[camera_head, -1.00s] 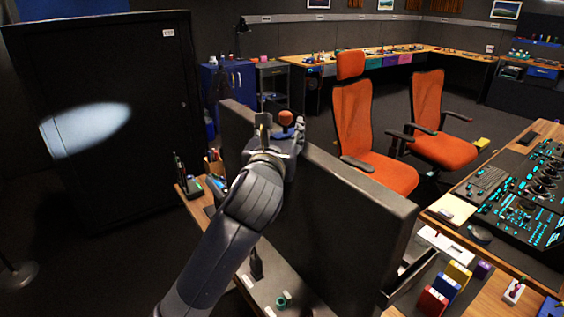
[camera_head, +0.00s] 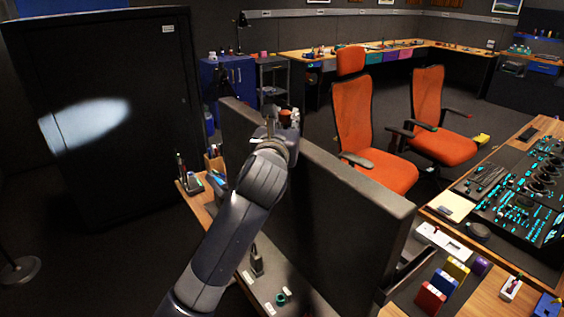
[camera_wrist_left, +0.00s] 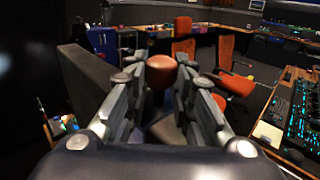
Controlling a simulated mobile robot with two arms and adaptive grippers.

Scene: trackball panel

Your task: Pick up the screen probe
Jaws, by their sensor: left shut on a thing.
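The screen probe, as I take it, is the small rounded orange-brown piece (camera_head: 290,116) at the top edge of the big dark monitor (camera_head: 330,210). In the left wrist view its brown cap (camera_wrist_left: 161,68) shows between my fingers, and its lower part is hard to make out. My left gripper (camera_head: 279,124) is at the monitor's top edge, shut on the probe; it also shows in the left wrist view (camera_wrist_left: 161,84). My forearm hides part of the monitor's back. My right gripper is in neither view.
A black cabinet (camera_head: 105,130) stands at the left. Orange chairs (camera_head: 372,125) are beyond the monitor. A console with lit buttons (camera_head: 520,195) is at the right. Small coloured blocks (camera_head: 444,284) and a pen holder (camera_head: 189,181) are on the desk near the monitor.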

